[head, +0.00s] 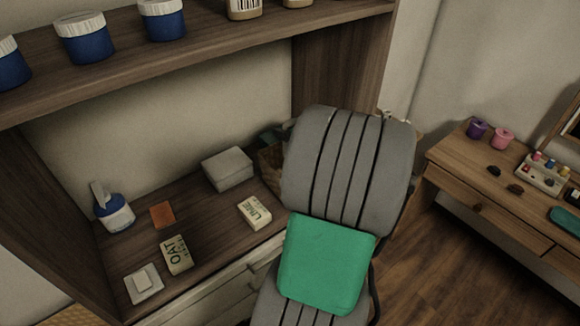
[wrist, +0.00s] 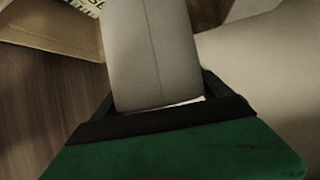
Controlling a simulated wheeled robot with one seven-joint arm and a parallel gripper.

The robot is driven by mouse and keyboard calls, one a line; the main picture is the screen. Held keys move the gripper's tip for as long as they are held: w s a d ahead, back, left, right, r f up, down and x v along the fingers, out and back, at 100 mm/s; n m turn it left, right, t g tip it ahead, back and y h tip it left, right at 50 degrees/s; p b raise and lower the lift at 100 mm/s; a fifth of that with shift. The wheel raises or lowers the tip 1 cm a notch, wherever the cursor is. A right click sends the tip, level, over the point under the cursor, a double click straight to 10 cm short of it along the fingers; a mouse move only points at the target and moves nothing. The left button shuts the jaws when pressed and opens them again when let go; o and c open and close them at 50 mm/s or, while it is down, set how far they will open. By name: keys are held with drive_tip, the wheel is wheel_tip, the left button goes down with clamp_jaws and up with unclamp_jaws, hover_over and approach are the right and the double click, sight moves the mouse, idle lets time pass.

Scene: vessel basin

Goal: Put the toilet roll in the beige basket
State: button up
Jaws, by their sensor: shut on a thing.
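My gripper (wrist: 158,95) shows in the wrist view with its dark fingers on either side of a pale grey piece, which I take to be the toilet roll (wrist: 152,50). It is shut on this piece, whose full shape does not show. In the head view my own grey and green arm hides the gripper and the roll. A woven basket (head: 267,166) stands at the right end of the wooden counter, mostly hidden behind my arm, with something dark in or behind it.
The counter (head: 205,210) holds a pale box (head: 228,168), a LIME bar (head: 254,213), an OAT bar (head: 177,254), an orange block (head: 162,215), a blue-and-white pump bottle (head: 115,212) and a white dish (head: 143,284). A shelf (head: 215,52) with jars overhangs it. A side table (head: 480,205) stands right.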

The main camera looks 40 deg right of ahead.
wheel_tip(320, 180, down, 9)
drive_tip(key=shift+s+f+p, duration=0.1)
drive_tip(key=shift+f+p, duration=0.05)
drive_tip(key=shift+p, duration=0.85)
drive_tip(key=shift+f, duration=0.25)
drive_tip(key=shift+f, duration=0.1)
drive_tip(key=shift+f+b, duration=0.15)
drive_tip(key=shift+b, duration=0.2)
drive_tip(key=o, duration=1.2)
drive_tip(key=shift+r, duration=0.2)
drive_tip(key=shift+s+r+p, duration=0.1)
drive_tip(key=shift+r+p, duration=0.05)
drive_tip(key=shift+p, duration=0.15)
drive_tip(key=b+v, duration=0.3)
drive_tip(key=v, duration=0.8)
drive_tip(key=shift+s+a, duration=0.1)
drive_tip(key=shift+s, duration=0.3)
